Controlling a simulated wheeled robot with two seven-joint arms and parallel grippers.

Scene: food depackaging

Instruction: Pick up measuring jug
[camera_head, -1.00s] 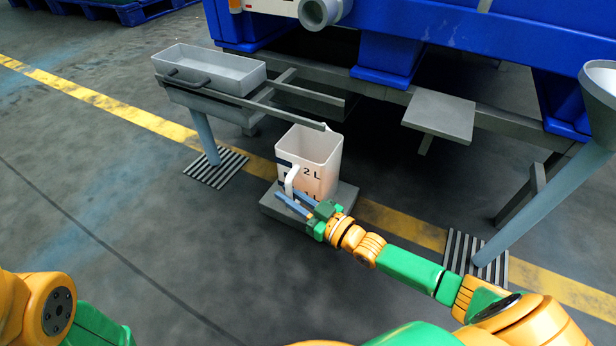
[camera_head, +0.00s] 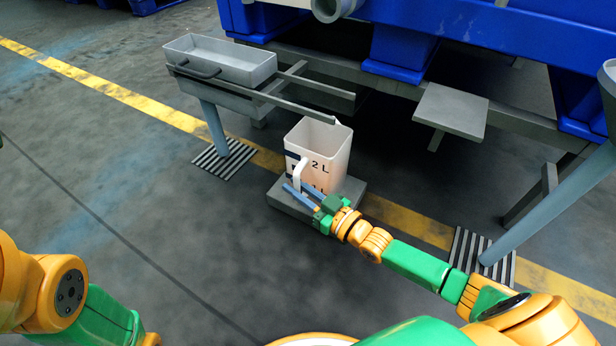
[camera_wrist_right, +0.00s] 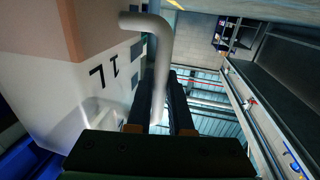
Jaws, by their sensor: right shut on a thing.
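The measuring jug (camera_head: 326,151) is a white, square-sided, open-topped vessel with dark "2 L" print and a white side handle (camera_head: 299,176). It stands upright on a low grey block (camera_head: 351,190). My right gripper (camera_head: 301,193) is at the jug's near side, its fingers around the handle. In the right wrist view, the white handle (camera_wrist_right: 159,62) runs down between the two dark fingers, which are shut on it, with the jug's wall (camera_wrist_right: 45,95) to the left. My left gripper is out of the picture; only part of my left arm shows at the lower left.
A grey tray (camera_head: 222,62) on a post stands behind and left of the jug. A grey rail (camera_head: 262,95) ends just above the jug's rim. A grey plate (camera_head: 451,112) and a sloping post (camera_head: 555,190) are to the right. The floor at front left is clear.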

